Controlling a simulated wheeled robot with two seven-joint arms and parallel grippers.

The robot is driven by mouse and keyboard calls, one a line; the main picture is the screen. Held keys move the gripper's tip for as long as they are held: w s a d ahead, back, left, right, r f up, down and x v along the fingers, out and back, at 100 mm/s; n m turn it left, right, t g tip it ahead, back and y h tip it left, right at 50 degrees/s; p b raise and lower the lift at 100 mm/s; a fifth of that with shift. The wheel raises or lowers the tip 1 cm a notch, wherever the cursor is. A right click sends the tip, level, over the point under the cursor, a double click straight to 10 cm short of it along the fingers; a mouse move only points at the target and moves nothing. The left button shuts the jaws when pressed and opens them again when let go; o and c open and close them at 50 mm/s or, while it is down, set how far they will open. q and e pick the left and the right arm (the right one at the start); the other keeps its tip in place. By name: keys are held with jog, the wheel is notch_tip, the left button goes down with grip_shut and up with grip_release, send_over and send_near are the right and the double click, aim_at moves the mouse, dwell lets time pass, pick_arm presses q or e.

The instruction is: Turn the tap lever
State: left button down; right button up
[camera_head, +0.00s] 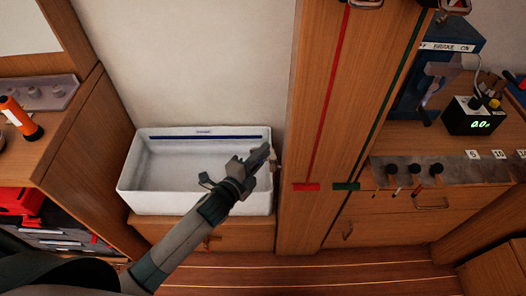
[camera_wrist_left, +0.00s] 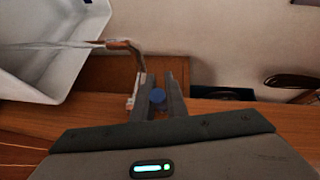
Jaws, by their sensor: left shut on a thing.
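The white sink basin (camera_head: 140,185) stands low against the wall, left of a wooden post. My left gripper (camera_head: 262,153) is over its right edge, with the arm reaching in from the lower left. In the left wrist view the gripper (camera_wrist_left: 162,92) is shut on a blue-ended piece that looks like the tap lever (camera_wrist_left: 158,96). A copper-coloured tap spout (camera_wrist_left: 125,45) bends toward the basin (camera_wrist_left: 60,75). A pale streak like running water leads left from its end. Most of the lever is hidden by the fingers. My right gripper is not seen.
The wooden post (camera_head: 330,120), with a red and a green line down it, stands close right of the basin. A worktop at the right holds a black box with a lit display (camera_head: 472,117). An orange torch (camera_head: 20,118) lies on the left counter.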

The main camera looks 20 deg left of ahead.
pick_arm(q)
jog(key=shift+s+n+y, duration=0.1)
jog(key=shift+n+y, duration=0.2)
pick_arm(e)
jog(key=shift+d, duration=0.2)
pick_arm(q)
jog(key=c, duration=2)
grip_release()
jog(key=shift+c, duration=0.2)
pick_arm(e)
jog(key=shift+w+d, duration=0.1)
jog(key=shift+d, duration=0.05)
pick_arm(q)
jog(key=shift+s, duration=0.1)
